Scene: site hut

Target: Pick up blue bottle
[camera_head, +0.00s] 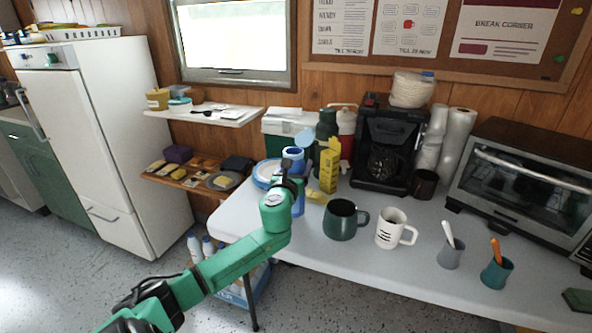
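The blue bottle (298,204) stands upright near the left end of the white table, partly hidden behind my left gripper. My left arm reaches in from the lower left, and its gripper (288,173) is right at the bottle in this view. The fingers overlap the bottle and are small, so I cannot tell whether they are open or closed on it. My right gripper is not in view.
On the white table (400,270), a yellow box (329,170) stands close right of the bottle, with a dark green mug (342,222) and a white mug (391,229) further right. Blue-rimmed plates (262,172) lie to the left. A coffee maker (383,150) stands behind.

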